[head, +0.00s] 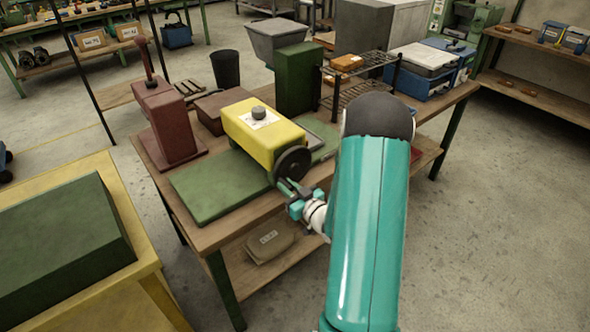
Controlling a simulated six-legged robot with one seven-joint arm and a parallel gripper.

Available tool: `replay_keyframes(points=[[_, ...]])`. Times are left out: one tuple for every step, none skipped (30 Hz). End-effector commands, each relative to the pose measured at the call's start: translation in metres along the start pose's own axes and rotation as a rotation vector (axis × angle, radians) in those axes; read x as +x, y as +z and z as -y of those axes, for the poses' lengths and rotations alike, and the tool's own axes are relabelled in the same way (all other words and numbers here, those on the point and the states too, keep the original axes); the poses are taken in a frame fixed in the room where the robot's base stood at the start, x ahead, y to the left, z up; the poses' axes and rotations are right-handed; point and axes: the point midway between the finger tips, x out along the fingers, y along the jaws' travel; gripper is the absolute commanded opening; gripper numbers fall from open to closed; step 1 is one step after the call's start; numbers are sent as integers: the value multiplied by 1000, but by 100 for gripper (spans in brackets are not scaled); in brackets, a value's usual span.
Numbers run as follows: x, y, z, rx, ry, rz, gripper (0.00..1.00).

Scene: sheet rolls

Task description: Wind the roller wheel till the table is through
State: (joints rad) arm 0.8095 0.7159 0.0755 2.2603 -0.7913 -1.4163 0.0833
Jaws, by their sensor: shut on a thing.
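The sheet-roll machine is a yellow box (257,128) with a dark knob (258,113) and a white label on top. The dark roller wheel (292,164) is on its near right end. A flat green table (222,187) lies under the yellow box. Its larger part shows on the near left side and a small part (322,139) shows on the far right. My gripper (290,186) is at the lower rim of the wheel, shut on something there. The fingertips are small, and the exact part held is partly hidden.
The machine stands on a wooden bench (207,230). A dark red press (170,122) stands at left, with a green block (299,78) and wire rack (357,83) behind. A yellow bench with a green block (60,245) is near left. Floor at right is clear.

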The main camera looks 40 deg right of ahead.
Motion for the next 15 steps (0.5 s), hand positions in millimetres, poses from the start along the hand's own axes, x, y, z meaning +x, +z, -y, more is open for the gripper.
replay_keyframes(points=[[2,-3,1,-2,-3,-5,0],[2,-4,1,-2,-3,-5,0],[2,-6,1,-3,-3,-6,0],[2,-8,1,-3,-3,-6,0],[3,-11,1,-3,-3,-6,0],[3,-14,2,-3,-3,-6,0],[3,-16,2,-3,-3,-7,0],[3,-18,2,-3,-3,-7,0],[3,-21,2,-3,-3,-7,0],[2,-22,2,-3,-3,-6,0],[2,-22,3,-2,-3,-6,0],[2,-23,3,-2,-3,-6,0],[2,-24,2,-2,-3,-6,0],[2,-24,2,-2,-3,-6,0],[2,-26,2,-3,-3,-6,0]])
